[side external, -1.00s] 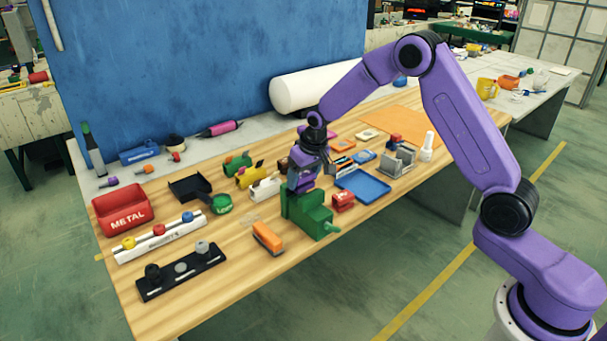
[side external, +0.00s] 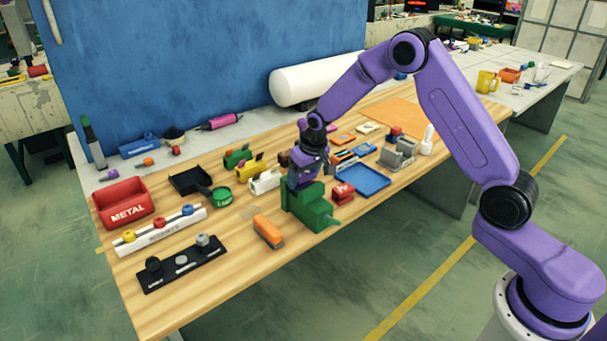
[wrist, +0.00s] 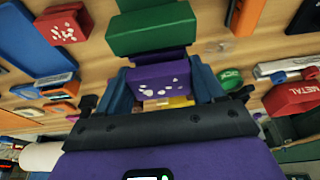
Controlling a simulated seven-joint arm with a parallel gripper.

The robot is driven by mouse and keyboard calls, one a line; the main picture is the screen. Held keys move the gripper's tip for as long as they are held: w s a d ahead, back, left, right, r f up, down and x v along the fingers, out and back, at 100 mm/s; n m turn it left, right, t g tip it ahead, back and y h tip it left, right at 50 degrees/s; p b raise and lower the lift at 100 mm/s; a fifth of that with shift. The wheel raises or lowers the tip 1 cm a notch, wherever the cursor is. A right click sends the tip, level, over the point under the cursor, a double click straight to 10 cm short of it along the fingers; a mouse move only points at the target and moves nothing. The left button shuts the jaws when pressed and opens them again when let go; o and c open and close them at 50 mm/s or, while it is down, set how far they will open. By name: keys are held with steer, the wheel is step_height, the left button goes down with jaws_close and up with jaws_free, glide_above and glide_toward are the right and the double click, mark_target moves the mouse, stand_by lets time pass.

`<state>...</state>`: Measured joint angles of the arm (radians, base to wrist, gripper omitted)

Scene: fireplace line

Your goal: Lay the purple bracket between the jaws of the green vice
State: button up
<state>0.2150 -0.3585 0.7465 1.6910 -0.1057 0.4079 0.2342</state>
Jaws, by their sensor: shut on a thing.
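The green vice (side external: 309,210) stands on the wooden bench near its front edge. My gripper (side external: 304,181) is right above the vice in the side view, pointing down. In the wrist view its two blue fingers are shut on the purple bracket (wrist: 160,78), one on each side of it. The bracket has white specks on its face. The green vice (wrist: 150,30) shows just beyond the bracket in the wrist view. The side view hides most of the bracket behind my gripper, and I cannot tell whether it touches the vice jaws.
A red block (side external: 343,193) and a blue tray (side external: 362,182) lie close to the right of the vice. An orange-topped block (side external: 267,230) lies to its left. A white block (side external: 265,182) and a green round thing (side external: 221,197) are behind left. Bare wood lies front left.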

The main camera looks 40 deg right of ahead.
steer(key=shift+f, duration=0.9)
stand_by(0.8)
steer(key=o, duration=1.2)
steer(key=shift+r, duration=2.5)
steer(key=shift+r, duration=0.3)
steer(key=v, duration=1.7)
steer(key=shift+s+f, duration=0.15)
